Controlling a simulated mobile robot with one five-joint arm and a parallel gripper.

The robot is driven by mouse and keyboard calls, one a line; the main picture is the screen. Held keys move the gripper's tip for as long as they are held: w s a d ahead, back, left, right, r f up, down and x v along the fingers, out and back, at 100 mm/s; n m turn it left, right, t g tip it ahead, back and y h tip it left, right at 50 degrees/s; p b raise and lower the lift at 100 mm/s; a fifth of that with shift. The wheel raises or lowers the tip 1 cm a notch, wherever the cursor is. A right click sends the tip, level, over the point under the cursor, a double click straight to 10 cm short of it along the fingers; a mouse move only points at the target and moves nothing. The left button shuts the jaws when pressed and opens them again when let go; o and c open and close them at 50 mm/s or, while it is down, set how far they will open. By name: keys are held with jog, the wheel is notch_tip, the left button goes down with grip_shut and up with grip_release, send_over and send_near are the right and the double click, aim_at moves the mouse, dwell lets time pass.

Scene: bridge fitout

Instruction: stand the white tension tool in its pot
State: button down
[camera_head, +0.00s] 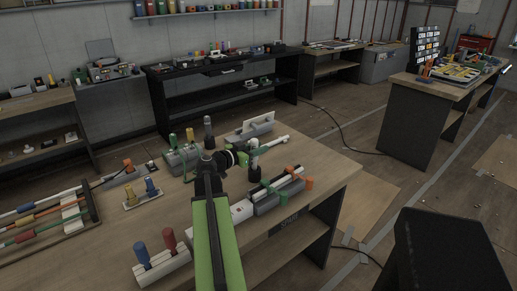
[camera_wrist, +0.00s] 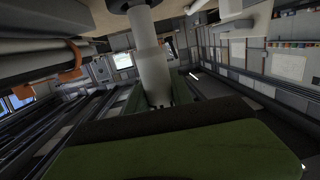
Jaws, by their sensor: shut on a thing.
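The white tension tool (camera_wrist: 150,62) is a pale cylinder with a narrower shaft in the wrist view. My gripper (camera_wrist: 152,97), with green fingers, is shut on it.
The near bench (camera_head: 105,255) carries a grey holder with orange parts (camera_head: 279,197), a grey block (camera_head: 182,158), a pale block with blue and red handles (camera_head: 163,265), and a rack of coloured rods (camera_head: 45,222). Bare wood shows at the front left.

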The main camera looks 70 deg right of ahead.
jog(key=shift+f+b, duration=0.85)
jog(key=shift+f, duration=0.15)
jog(key=c, duration=1)
grip_release()
jog(key=shift+c, duration=0.2)
jog(key=v, duration=0.7)
jog(key=shift+a+p, duration=0.25)
jog(key=shift+p, duration=0.2)
